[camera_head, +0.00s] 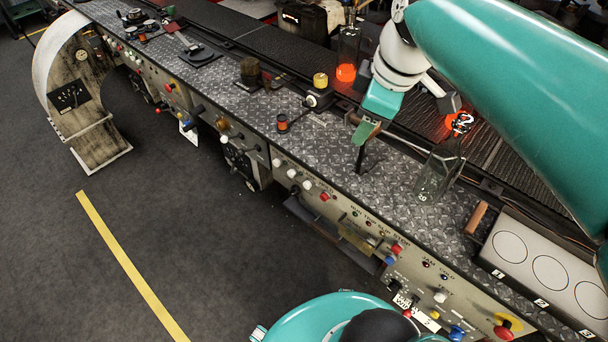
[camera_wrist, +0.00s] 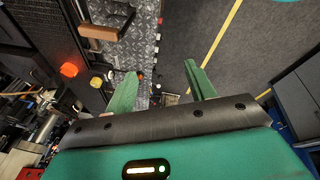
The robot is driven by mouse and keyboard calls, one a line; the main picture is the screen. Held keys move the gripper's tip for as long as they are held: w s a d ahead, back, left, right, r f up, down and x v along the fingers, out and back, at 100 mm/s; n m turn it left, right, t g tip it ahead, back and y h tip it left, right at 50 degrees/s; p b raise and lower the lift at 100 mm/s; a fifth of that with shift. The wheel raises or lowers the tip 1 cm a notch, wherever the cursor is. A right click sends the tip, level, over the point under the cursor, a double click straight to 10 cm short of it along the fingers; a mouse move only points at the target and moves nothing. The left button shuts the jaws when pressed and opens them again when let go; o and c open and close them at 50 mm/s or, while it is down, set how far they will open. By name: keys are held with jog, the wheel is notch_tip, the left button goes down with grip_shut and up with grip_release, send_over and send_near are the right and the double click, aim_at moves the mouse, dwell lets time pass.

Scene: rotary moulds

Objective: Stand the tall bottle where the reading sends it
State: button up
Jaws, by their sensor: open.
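A tall clear glass bottle (camera_head: 438,178) stands on the metal deck right of my gripper in the head view. A pale board (camera_head: 527,262) with three circles, labelled 1, 2 and 3, lies at the right. I cannot tell any reading.
A brown wooden handle (camera_head: 477,217) lies between the bottle and the board. A yellow knob-like piece (camera_head: 320,80) and small fittings sit on the deck at left. Knobs line the front panel (camera_head: 350,215). A curved panel with a gauge (camera_head: 82,58) stands far left. The floor is open.

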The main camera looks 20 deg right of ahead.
jog(key=s+a+f+m+t, duration=0.1)
jog(key=a+f+m, duration=0.2)
jog(key=a, duration=0.3)
jog(key=s+a+f+m+t, duration=0.1)
jog(key=a+f+m, duration=0.2)
jog(key=a+m, duration=0.3)
jog(key=shift+s+a+f, duration=0.3)
jog(key=shift+s+a, duration=0.05)
jog(key=shift+a, duration=0.1)
